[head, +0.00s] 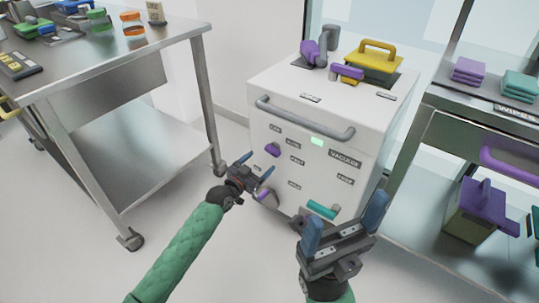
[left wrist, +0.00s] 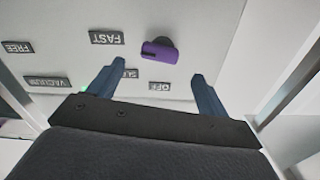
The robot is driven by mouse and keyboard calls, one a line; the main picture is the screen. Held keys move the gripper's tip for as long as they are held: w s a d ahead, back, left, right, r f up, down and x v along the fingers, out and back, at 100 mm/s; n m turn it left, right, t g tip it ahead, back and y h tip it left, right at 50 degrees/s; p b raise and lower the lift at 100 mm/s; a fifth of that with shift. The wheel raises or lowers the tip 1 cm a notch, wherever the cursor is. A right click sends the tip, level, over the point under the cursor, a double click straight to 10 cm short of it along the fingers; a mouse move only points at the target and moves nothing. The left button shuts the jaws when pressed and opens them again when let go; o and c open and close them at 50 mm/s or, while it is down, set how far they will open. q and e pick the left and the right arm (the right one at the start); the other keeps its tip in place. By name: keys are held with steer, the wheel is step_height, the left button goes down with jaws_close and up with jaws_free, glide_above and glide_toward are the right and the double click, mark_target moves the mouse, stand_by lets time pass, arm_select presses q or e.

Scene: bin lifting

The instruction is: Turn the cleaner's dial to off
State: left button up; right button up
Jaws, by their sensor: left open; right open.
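The cleaner (head: 335,125) is a white box unit with a grey front handle. My right gripper (head: 343,222) is open and empty before the cleaner's lower right.
A metal cart (head: 165,68) with jars and tools stands at the left. A lower purple part (head: 268,197) and a teal handle (head: 322,209) are on the cleaner's front.

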mark_target(271, 153)
arm_select(q)
steer(key=shift+b+x, duration=0.55)
steer(key=shift+x, duration=2.8)
steer(key=c, duration=1)
